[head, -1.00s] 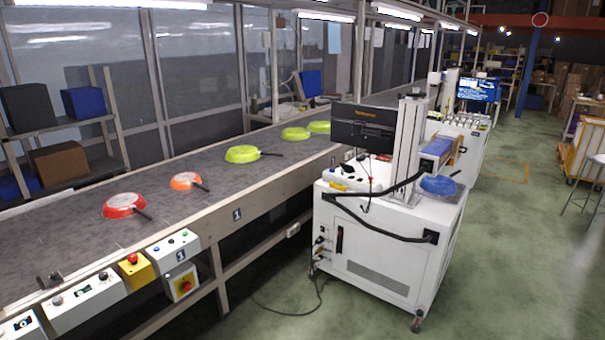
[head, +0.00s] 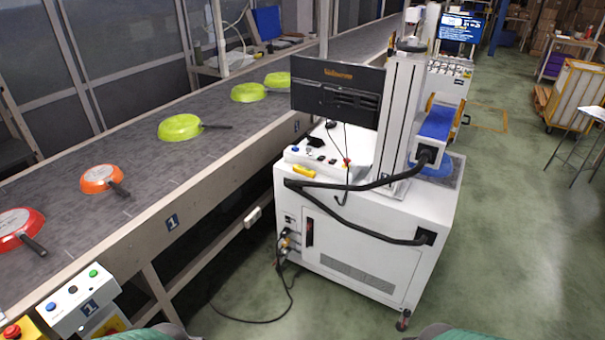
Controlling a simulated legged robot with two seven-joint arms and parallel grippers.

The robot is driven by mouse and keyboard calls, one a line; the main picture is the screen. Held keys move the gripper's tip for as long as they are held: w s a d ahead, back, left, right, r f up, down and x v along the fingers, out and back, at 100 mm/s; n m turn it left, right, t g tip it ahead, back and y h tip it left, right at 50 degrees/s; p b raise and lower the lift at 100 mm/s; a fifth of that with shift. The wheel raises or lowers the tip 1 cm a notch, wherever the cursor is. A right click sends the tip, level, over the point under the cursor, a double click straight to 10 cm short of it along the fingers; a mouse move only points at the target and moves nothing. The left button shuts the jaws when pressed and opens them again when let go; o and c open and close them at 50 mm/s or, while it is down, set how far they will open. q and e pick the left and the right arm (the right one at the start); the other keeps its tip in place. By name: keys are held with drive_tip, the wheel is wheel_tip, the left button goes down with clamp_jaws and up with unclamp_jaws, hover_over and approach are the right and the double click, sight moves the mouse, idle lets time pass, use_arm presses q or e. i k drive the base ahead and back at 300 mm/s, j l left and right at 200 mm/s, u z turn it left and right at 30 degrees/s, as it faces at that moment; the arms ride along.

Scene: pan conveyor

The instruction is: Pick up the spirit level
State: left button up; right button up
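A small yellow object (head: 304,172) lies on the top of the white machine cart (head: 370,245), near its front left edge. It may be the spirit level, but it is too small to tell for sure. No other thing that looks like a spirit level shows. Neither of my grippers is in view. Only two green parts, which seem to be mine, show at the bottom edge of the head view.
A conveyor (head: 130,215) on the left carries a red pan (head: 18,228), an orange pan (head: 99,178) and several green pans (head: 180,127). A black monitor (head: 338,90) stands on the cart. A cable (head: 245,319) lies on the floor. Open green floor lies right of the cart.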

sight(300, 169)
drive_tip(key=i+j, duration=0.2)
drive_tip(key=i, duration=0.3)
drive_tip(key=i+j, duration=0.15)
drive_tip(key=i, duration=0.35)
drive_tip(key=i+j, duration=0.2)
drive_tip(key=i, duration=0.3)
drive_tip(key=i+j, duration=0.2)
drive_tip(key=i, duration=0.3)
drive_tip(key=i+j, duration=0.2)
drive_tip(key=i, duration=0.3)
drive_tip(key=i+j, duration=0.15)
drive_tip(key=i, duration=0.35)
